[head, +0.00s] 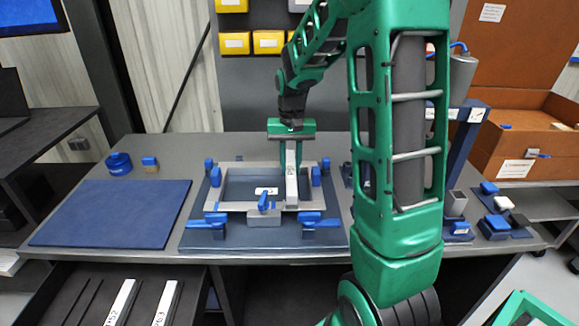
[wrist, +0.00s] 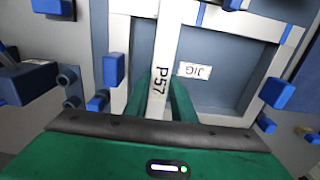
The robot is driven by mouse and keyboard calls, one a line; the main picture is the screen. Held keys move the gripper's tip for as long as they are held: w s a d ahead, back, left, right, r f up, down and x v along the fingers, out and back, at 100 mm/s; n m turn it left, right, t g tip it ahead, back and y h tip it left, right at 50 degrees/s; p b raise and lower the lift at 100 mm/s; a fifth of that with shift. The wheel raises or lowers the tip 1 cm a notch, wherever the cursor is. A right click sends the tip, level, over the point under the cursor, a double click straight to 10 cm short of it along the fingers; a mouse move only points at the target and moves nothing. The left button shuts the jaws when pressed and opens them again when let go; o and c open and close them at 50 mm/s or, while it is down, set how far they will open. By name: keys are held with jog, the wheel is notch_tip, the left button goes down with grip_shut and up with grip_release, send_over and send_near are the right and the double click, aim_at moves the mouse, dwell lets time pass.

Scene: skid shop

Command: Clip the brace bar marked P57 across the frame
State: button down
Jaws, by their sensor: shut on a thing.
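The white brace bar marked P57 (wrist: 158,82) is between the green fingers of my gripper (wrist: 160,103), which is shut on it. In the head view the bar (head: 291,188) points front to back over the right part of the pale frame (head: 213,190). I cannot tell whether the bar touches the frame's rails. The frame lies on a dark blue jig plate (head: 200,236), and a JIG label (wrist: 195,71) shows inside its opening. Blue clamps stand around the frame, including one at the front left (head: 216,219) and one at the front right (head: 312,219). My gripper hides the bar's near end in the wrist view.
A blue mat (head: 112,212) leaves free room on the left of the bench. Two more pale bars (head: 121,302) (head: 166,304) lie in the open drawer below. Blue-topped blocks (head: 495,222) and an orange case (head: 512,150) stand at the right.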

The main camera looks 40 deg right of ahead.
jog(key=shift+f, duration=0.8)
dwell(0.7)
jog(key=c, duration=1)
grip_release()
jog(key=shift+w, duration=0.1)
jog(key=shift+r, duration=3.5)
